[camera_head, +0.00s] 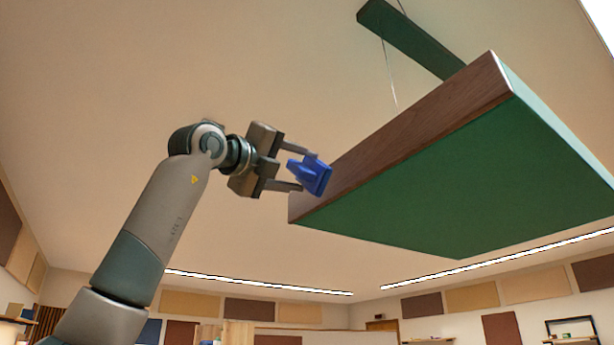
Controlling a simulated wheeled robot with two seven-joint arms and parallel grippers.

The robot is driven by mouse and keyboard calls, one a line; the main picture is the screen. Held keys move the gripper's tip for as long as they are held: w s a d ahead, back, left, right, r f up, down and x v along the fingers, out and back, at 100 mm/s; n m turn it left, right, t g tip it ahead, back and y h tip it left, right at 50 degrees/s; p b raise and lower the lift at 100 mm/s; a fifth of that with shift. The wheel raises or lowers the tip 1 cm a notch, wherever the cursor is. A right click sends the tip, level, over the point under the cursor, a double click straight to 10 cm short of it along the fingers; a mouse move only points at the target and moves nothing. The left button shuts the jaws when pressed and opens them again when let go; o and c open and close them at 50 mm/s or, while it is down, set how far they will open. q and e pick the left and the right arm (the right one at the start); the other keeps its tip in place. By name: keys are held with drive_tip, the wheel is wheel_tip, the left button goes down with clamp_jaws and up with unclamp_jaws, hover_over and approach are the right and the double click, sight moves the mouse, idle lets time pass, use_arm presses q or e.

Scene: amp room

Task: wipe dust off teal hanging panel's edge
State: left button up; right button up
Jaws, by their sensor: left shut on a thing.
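The teal hanging panel (455,195) hangs below the ceiling on the right, seen from underneath. Its near long edge (415,135) is a brown, wood-like band, possibly the dust; the short right-hand edge is plain teal. My left gripper (297,168) is raised at the left end of the brown edge. It is shut on a blue block-like wiping tool (313,176), whose flat face is turned toward the panel. The tool is at or very near the edge's lower left end; I cannot tell whether they touch. My right gripper is not in view.
A second, narrow green panel (412,40) hangs behind at the top, with thin suspension wires (388,75) near it. Light strips (258,284) run along the far ceiling. Wall panels and shelves are far below.

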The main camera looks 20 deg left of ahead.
use_arm(q)
drive_tip(key=shift+s+a, duration=0.2)
idle(0.3)
drive_tip(key=shift+s+a+b, duration=0.45)
drive_tip(key=shift+s+a, duration=0.45)
drive_tip(key=shift+s, duration=0.1)
drive_tip(key=shift+s+a, duration=0.35)
drive_tip(key=shift+a, duration=0.15)
drive_tip(key=shift+f, duration=0.15)
drive_tip(key=shift+w, duration=0.1)
drive_tip(key=shift+a+f+b, duration=0.15)
drive_tip(key=shift+a+b, duration=0.05)
drive_tip(key=shift+b, duration=0.1)
